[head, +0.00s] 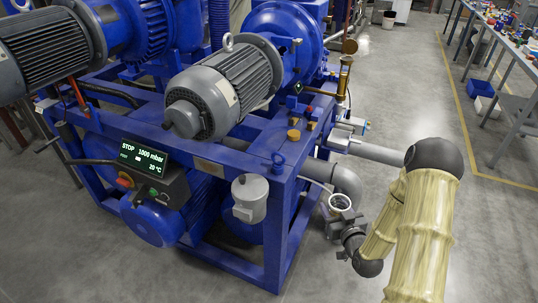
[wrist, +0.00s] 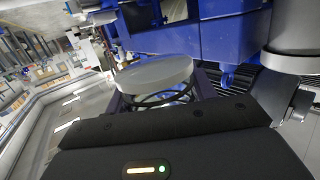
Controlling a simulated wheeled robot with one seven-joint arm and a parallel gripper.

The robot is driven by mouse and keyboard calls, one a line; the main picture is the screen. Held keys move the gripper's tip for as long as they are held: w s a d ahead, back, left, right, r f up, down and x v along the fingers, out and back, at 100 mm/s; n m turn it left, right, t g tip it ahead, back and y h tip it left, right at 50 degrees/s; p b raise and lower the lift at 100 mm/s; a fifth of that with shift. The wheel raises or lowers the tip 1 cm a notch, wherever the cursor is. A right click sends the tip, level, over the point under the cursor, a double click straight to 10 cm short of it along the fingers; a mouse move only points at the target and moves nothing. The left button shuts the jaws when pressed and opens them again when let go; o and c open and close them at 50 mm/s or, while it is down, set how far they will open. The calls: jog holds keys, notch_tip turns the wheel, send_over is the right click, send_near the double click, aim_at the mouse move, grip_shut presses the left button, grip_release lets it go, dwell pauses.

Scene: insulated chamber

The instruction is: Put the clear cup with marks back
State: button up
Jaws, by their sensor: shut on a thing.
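The clear cup (head: 340,202) shows in the head view as a small pale ring with a darker inside, just right of the blue machine's lower right corner. My gripper (head: 343,217) is shut on it, low beside the frame. In the wrist view a pale grey round disc with thin dark hoops below it, likely the cup (wrist: 155,74), sits just beyond the black gripper body. The marks cannot be made out. The fingertips are hidden in the wrist view and small in the head view.
The blue pump machine (head: 180,125) fills the left and middle. A grey canister (head: 250,197) hangs on its front right corner; a grey pipe elbow (head: 345,181) is close to my gripper. A display (head: 143,157) reads STOP, 1000 mbar, 20 °C.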

jog(key=shift+a, duration=0.25)
